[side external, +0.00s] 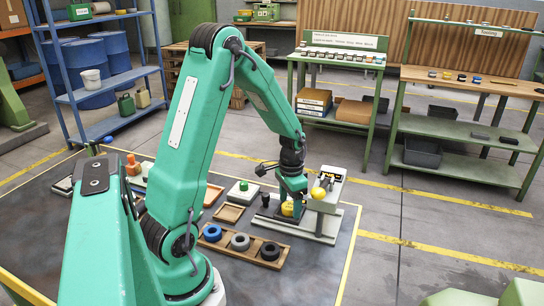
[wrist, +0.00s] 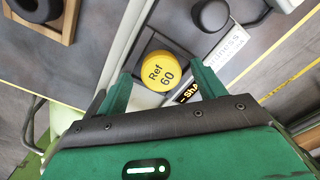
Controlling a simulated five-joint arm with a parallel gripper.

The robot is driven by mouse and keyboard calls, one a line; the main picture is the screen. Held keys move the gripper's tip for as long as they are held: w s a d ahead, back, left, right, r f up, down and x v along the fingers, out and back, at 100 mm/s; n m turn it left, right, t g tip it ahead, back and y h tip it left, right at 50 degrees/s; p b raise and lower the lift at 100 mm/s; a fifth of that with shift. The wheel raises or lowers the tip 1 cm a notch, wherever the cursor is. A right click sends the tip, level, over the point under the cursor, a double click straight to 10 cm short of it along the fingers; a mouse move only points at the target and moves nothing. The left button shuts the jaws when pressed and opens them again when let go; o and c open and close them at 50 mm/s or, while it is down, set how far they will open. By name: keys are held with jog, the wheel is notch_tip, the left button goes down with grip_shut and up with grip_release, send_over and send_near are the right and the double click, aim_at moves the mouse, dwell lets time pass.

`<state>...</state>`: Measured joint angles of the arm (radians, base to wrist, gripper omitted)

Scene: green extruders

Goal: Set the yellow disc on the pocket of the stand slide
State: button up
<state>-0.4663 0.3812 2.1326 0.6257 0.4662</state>
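The yellow disc, marked "Ref 60" (wrist: 160,72), lies face up over a dark square plate (wrist: 178,42) in the wrist view. It also shows in the side view (side external: 288,209), low beside the grey stand (side external: 325,218). My gripper (side external: 291,196) points down over the disc. In the wrist view its two green fingers (wrist: 163,78) are spread on either side of the disc, with a gap showing on each side. The stand carries a pale head with a dark panel and a yellow round part (side external: 318,193). I cannot make out the slide's pocket clearly.
A black knob (wrist: 210,16) stands close to the disc. A wooden tray (side external: 241,246) with blue, grey and black rings lies in front. A white block with a green knob (side external: 243,190) and small wooden trays (side external: 229,213) sit to the left. The front right mat is clear.

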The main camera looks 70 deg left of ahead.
jog(key=shift+r, duration=0.1)
jog(key=shift+r, duration=3.8)
jog(key=s+d+r+t, duration=0.2)
jog(key=s+d+r, duration=0.3)
jog(key=d, duration=0.3)
jog(key=s+d+r+t, duration=0.3)
jog(key=s+d+r, duration=0.3)
jog(key=d+r, duration=0.2)
jog(key=shift+s+d+r+t, duration=0.15)
jog(key=shift+d+r+t, duration=0.15)
jog(key=shift+d, duration=0.2)
